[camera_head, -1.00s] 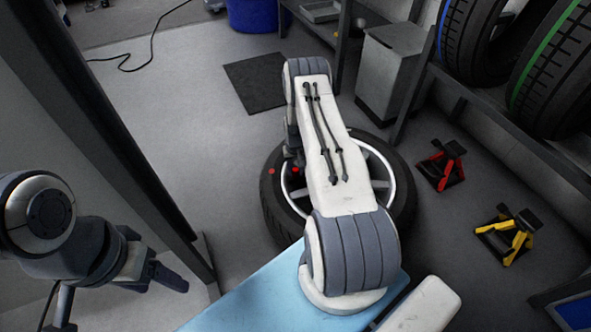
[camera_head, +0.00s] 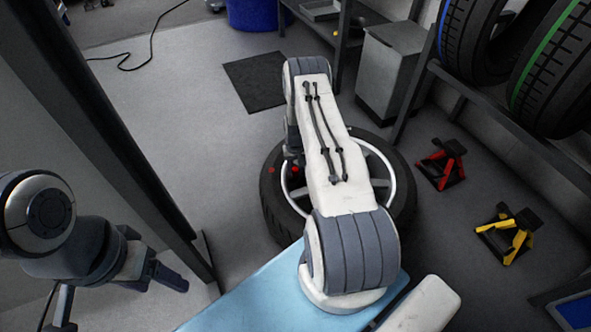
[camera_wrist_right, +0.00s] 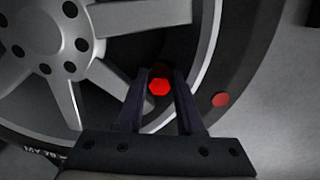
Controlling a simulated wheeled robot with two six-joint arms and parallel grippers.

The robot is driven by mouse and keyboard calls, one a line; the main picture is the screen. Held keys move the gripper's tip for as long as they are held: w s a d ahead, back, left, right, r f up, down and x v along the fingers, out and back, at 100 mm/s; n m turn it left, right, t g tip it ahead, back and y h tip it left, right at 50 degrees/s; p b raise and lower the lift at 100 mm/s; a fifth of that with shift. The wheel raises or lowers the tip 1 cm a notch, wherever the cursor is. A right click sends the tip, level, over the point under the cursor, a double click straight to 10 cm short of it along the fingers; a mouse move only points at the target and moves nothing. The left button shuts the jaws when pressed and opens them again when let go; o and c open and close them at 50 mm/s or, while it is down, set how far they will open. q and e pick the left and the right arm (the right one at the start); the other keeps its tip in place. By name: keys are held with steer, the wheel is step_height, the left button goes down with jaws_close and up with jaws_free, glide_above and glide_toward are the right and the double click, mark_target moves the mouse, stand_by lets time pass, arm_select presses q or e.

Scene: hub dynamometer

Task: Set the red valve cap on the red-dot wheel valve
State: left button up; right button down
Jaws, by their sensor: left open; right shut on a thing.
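The wheel lies on the floor; its tyre (camera_head: 277,215) shows under my right arm in the head view and its grey rim (camera_wrist_right: 85,95) fills much of the right wrist view. A red dot (camera_wrist_right: 220,99) marks the tyre; it also shows in the head view (camera_head: 270,171). My right gripper (camera_wrist_right: 160,88) is shut on the red valve cap (camera_wrist_right: 159,87), held between the fingertips over the rim's edge, inward from the dot. The valve cannot be made out; contact with the cap cannot be told. My left gripper (camera_head: 160,280) is open and empty, away from the wheel.
A dark post (camera_head: 150,185) stands between my left gripper and the wheel. A red stand (camera_head: 442,165) and a yellow stand (camera_head: 508,235) are on the floor at right. A grey cabinet (camera_head: 388,75) and a tyre rack (camera_head: 500,120) stand behind. Floor left of the wheel is clear.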

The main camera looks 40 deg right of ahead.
mark_target(295, 170)
steer(key=shift+f, duration=0.4)
steer(key=c, duration=0.8)
jaws_free()
step_height(295, 170, up, 11)
steer(key=p, duration=0.8)
